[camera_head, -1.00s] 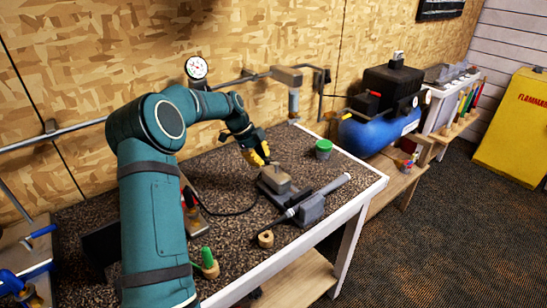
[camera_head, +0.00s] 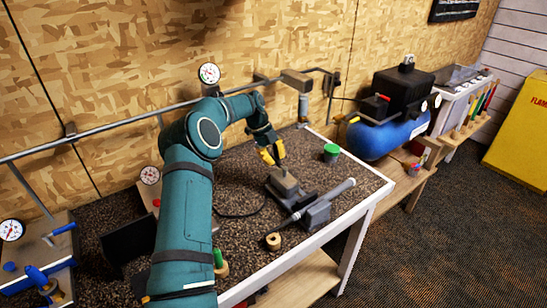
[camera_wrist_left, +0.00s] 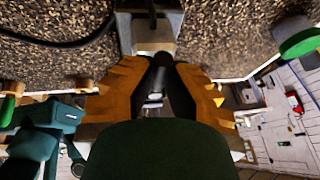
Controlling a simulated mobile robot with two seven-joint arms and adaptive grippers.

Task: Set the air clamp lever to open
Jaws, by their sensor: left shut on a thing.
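The air clamp (camera_head: 287,187) is a grey block on a dark base on the speckled bench. A short dark lever stands up at its top. My left gripper (camera_head: 274,155), with yellow-orange fingers, is just above the block at the lever. In the left wrist view, the fingers (camera_wrist_left: 158,70) are closed around the dark lever (camera_wrist_left: 160,78), with the grey clamp block (camera_wrist_left: 152,30) beyond it. The lever's exact angle is hard to tell because the fingers cover part of it. My right gripper is not in view.
A grey club shaft with a dark holder (camera_head: 316,213) lies right of the clamp. A green-lidded cup (camera_head: 331,152) stands behind it. A tape roll (camera_head: 273,241) is near the front edge. A black hose curves left of the clamp. A blue compressor (camera_head: 385,135) stands further right.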

